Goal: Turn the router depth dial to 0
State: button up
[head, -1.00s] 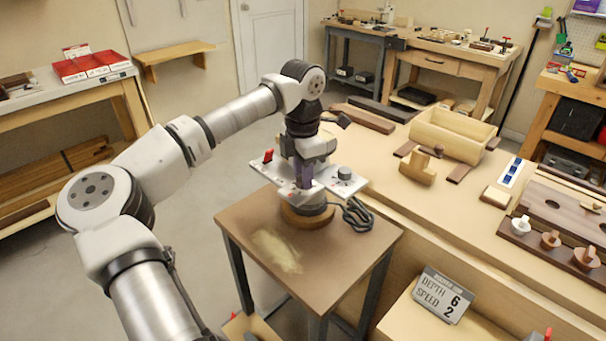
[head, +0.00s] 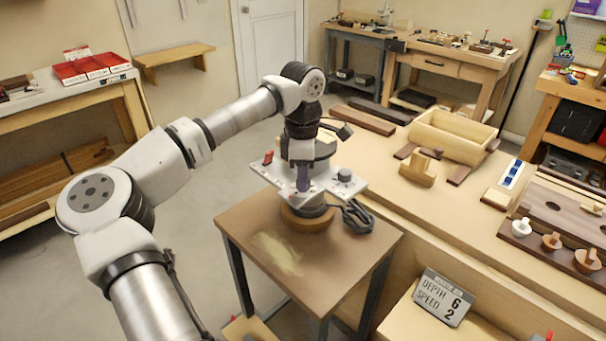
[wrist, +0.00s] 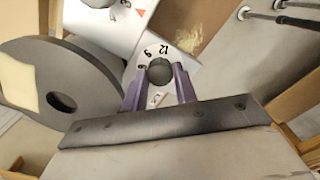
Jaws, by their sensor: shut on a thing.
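The router (head: 307,207) stands on a small brown-topped table, with a white control plate (head: 262,173) around its body. My gripper (head: 303,186) is over the front of this plate. In the wrist view, its purple fingers (wrist: 160,76) are shut on a dark round dial knob (wrist: 160,70), one finger on each side. The white dial face (wrist: 143,58) shows 9 and 12; its lower part is partly hidden by the fingers. A red triangle mark (wrist: 140,13) is on the white plate beside another dial. A card (head: 444,297) reads DEPTH 6, SPEED 2.
A second dark knob (head: 345,174) and a red switch (head: 268,157) are on the plate. A dark cable (head: 355,214) lies right of the router. A bench with wooden parts (head: 455,135) stands close at the right. The table's front (head: 290,265) is clear.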

jog(key=o, duration=1)
jog(key=shift+c, duration=0.2)
